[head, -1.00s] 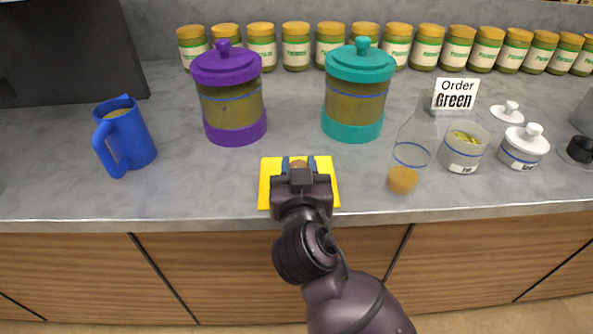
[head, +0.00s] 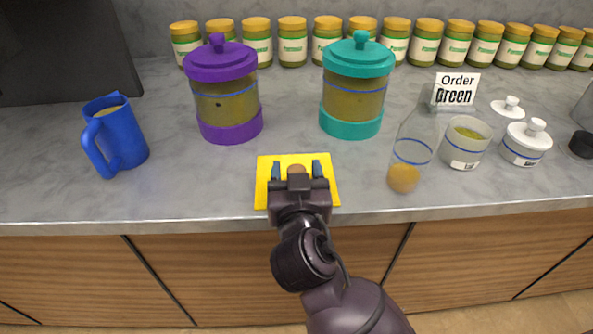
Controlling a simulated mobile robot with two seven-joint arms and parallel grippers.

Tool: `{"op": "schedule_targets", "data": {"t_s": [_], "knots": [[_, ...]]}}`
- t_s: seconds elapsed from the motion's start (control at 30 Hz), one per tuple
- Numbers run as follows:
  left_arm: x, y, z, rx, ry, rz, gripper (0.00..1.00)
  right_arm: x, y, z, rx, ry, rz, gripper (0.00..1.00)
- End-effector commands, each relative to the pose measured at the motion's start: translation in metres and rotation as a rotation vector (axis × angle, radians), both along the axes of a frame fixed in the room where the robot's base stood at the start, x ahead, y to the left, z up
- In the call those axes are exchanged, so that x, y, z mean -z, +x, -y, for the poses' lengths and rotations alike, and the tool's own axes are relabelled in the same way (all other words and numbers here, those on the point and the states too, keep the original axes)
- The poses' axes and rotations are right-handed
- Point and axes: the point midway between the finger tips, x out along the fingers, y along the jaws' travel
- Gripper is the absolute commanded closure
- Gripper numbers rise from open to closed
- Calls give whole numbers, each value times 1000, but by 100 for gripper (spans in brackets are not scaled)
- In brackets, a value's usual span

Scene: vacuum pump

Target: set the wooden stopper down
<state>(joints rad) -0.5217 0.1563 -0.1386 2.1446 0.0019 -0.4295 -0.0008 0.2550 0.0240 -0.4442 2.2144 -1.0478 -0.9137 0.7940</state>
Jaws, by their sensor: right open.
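The wooden stopper (head: 296,169) shows as a small brown top between the fingers of my right gripper (head: 297,170), over the yellow mat (head: 328,172). The right gripper is open, with its two blue-grey fingertips apart on either side of the stopper. The gripper body hides the stopper's lower part, so I cannot see its full contact with the mat. The mat lies on the grey counter near its front edge. My left gripper is not in view.
A glass bottle (head: 411,152) with orange contents stands right of the mat. A blue pitcher (head: 122,138) stands at left. Purple (head: 229,132) and teal (head: 352,122) lidded jars stand behind. A white jar (head: 466,152) and an order sign (head: 456,88) are at right.

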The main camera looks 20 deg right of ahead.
Motion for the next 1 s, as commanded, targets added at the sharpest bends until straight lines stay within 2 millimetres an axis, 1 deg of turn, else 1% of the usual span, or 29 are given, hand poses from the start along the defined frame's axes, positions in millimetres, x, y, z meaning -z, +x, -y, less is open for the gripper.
{"op": "schedule_targets", "data": {"t_s": [0.07,0.17,0.7,0.83,1.0], "knots": [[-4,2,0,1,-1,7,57,-5,0,0,0,-1,4,41],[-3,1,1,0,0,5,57,-3,-8,-2,-1,1,-2,41],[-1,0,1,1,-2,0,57,-3,-88,-21,0,2,-4,41],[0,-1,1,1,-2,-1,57,-2,-103,-25,-1,0,-2,41],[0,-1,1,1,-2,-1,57,-3,-114,-28,-2,0,-1,41]]}}
